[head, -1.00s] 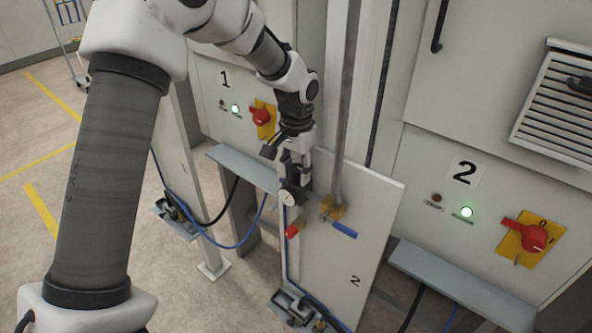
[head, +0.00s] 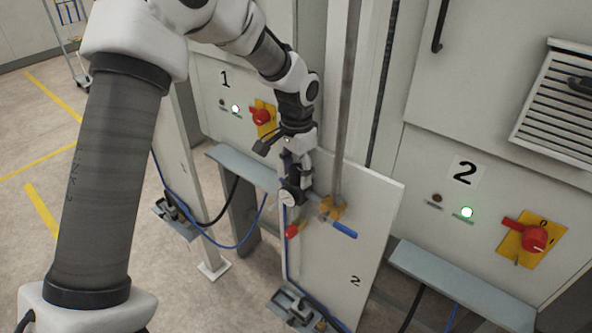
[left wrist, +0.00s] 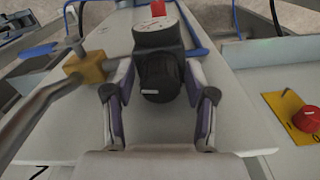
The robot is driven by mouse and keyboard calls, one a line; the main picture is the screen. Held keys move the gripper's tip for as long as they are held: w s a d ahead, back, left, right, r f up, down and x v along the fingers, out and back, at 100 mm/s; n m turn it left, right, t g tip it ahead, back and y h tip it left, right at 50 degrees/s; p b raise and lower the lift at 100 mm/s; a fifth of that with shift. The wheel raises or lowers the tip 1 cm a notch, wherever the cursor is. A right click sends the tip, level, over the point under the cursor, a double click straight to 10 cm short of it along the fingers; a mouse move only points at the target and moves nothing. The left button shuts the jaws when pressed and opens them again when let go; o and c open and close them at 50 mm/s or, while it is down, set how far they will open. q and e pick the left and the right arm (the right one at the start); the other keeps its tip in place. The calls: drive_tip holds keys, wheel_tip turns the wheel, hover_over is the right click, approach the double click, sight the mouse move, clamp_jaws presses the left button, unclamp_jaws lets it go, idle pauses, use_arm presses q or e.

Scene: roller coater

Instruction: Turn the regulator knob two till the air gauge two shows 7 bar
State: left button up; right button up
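Air gauge two (head: 287,198) is a small round white dial on the regulator of the panel marked 2 (head: 345,240). The black regulator knob two (left wrist: 160,80) sits just behind the dial and points at the wrist camera. My left gripper (head: 294,182) comes down on it from above. My right gripper is not in view.
A yellow valve fitting (head: 332,208) with a blue handle (head: 344,230) and a vertical pipe (head: 344,110) stand close right of my left gripper. A red part (head: 291,231) is just below. Red switches on yellow plates (head: 533,238) sit on the cabinets.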

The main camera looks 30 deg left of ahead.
sight(297, 167)
use_arm(q)
drive_tip(key=shift+w, duration=0.15)
wheel_tip(297, 167, up, 12)
idle(0.5)
drive_tip(key=shift+f, duration=0.1)
idle(0.3)
